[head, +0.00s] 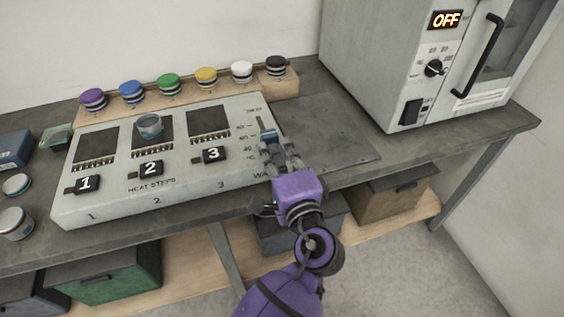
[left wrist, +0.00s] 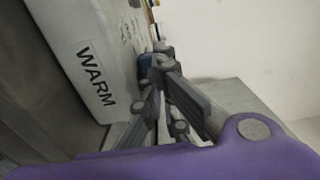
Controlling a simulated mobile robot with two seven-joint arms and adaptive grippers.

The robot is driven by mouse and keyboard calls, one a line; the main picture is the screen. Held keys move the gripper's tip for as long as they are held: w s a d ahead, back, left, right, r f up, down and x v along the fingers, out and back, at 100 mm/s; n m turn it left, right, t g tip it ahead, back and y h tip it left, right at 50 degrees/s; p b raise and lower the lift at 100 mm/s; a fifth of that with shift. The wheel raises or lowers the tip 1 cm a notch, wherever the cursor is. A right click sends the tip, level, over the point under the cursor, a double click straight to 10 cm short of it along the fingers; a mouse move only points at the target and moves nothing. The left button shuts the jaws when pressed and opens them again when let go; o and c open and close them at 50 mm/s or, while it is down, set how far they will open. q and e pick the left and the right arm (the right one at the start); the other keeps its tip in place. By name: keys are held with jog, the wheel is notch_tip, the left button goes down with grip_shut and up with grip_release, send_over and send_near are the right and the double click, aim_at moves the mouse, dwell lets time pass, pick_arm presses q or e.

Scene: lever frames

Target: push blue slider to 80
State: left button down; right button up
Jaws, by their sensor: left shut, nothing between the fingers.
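The blue slider (head: 269,136) sits in its track at the right end of the light heat-steps panel (head: 180,188). Printed marks run along the left of the track, too small to read surely. My left gripper (head: 276,146) is shut and empty, with its fingertips right at the near side of the slider. In the left wrist view the slider (left wrist: 146,66) shows as a blue patch beside the fingertips (left wrist: 160,55), partly hidden by them. Whether they touch it I cannot tell. My right gripper is out of view.
The panel also holds black tiles 1 (head: 87,184), 2 (head: 151,168) and 3 (head: 214,154), and a small jar (head: 149,126). A rack of coloured-lid jars (head: 170,84) stands behind. A flat metal plate (head: 325,135) and an oven marked OFF (head: 395,60) are at right.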

aim_at(271, 139)
pick_arm(q)
jog(key=shift+w+a, duration=0.1)
jog(key=shift+w, duration=0.25)
jog(key=shift+w, duration=0.1)
jog(key=x, duration=0.3)
jog(key=shift+w+a, duration=0.1)
jog(key=shift+w, duration=0.1)
jog(key=shift+w+a+f, duration=0.1)
jog(key=shift+w+a, duration=0.05)
jog(key=shift+w, duration=0.25)
jog(key=shift+s, duration=0.1)
